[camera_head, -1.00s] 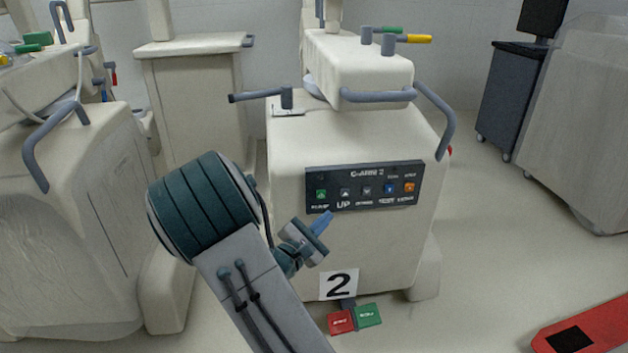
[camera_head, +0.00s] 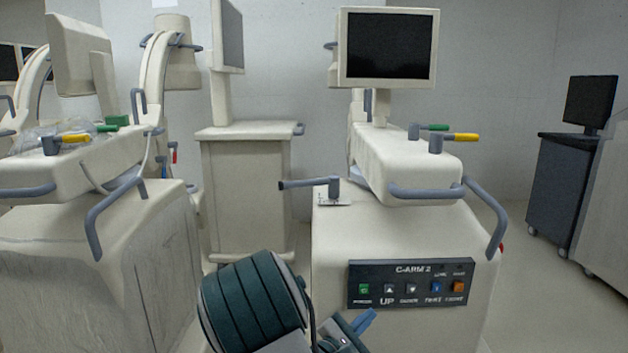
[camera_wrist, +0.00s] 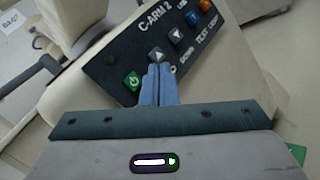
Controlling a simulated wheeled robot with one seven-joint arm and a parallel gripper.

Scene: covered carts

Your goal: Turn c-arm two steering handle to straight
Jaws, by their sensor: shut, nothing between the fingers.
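The C-arm 2 cart (camera_head: 335,235) is a cream cabinet with a black button panel (camera_head: 412,284) on its front. Its steering handle (camera_head: 308,183) is a grey lever on an upright post at the left of the cabinet top, over a small white marked plate (camera_head: 334,200). The lever points left, with a dark tip. My gripper (camera_head: 366,320) is low in the head view, in front of the cart and below the panel, away from the handle. In the wrist view its blue fingers (camera_wrist: 159,82) are together and empty, in front of the panel (camera_wrist: 150,50) near the power button.
A grey front rail (camera_head: 425,193) and side rail (camera_head: 486,218) edge the cart. Another covered cart (camera_head: 85,260) is at left and a cabinet (camera_head: 245,190) behind. Open floor lies at right.

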